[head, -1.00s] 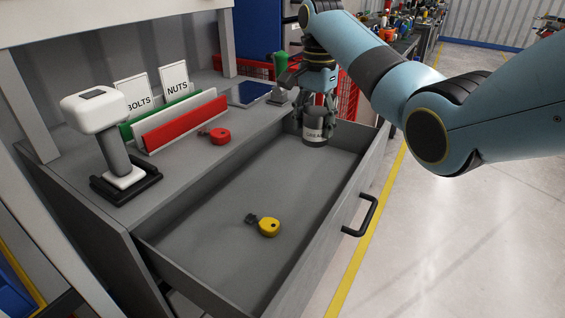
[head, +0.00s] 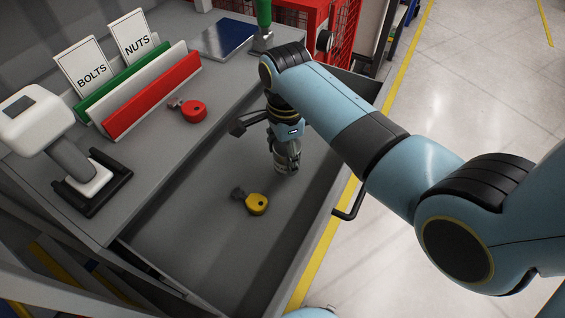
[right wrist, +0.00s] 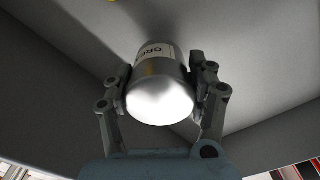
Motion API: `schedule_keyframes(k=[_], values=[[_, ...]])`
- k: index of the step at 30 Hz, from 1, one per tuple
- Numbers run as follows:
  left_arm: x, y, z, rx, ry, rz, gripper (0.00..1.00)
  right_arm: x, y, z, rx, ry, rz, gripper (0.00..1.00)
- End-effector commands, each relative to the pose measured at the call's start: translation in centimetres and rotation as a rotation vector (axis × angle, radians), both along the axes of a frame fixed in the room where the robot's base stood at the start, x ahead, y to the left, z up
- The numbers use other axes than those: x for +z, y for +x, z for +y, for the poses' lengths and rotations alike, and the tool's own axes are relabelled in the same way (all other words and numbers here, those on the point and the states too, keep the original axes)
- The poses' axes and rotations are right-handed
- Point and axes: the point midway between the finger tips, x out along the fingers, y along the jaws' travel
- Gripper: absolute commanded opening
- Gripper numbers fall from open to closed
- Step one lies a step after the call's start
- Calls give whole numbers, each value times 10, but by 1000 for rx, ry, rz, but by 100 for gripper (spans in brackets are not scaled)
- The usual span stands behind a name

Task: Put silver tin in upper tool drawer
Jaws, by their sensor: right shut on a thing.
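The silver tin (right wrist: 160,92), with a pale label, is between the fingers of my right gripper (right wrist: 162,88) in the right wrist view. My right gripper (head: 287,160) is shut on it, low inside the open upper drawer (head: 185,240). In the head view the gripper mostly hides the tin (head: 283,167). I cannot tell whether the tin touches the drawer floor. My left gripper does not show.
The drawer handle (head: 350,203) sticks out at right.

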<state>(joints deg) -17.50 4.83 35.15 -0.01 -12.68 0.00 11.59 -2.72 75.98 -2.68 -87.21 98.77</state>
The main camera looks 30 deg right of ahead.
Motion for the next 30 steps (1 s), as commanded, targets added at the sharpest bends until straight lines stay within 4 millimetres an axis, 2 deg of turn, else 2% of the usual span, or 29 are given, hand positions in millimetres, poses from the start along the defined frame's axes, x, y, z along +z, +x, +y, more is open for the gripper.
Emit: schedule_keyframes(k=[7,19,20,25,30], values=[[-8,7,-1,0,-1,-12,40,-37,0,0,1,0,1,18],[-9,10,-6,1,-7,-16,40,-43,0,0,1,0,0,18],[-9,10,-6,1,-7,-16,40,-43,0,0,1,0,0,59],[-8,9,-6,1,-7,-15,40,-43,0,0,1,0,1,81],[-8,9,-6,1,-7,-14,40,-43,0,0,1,0,1,82]])
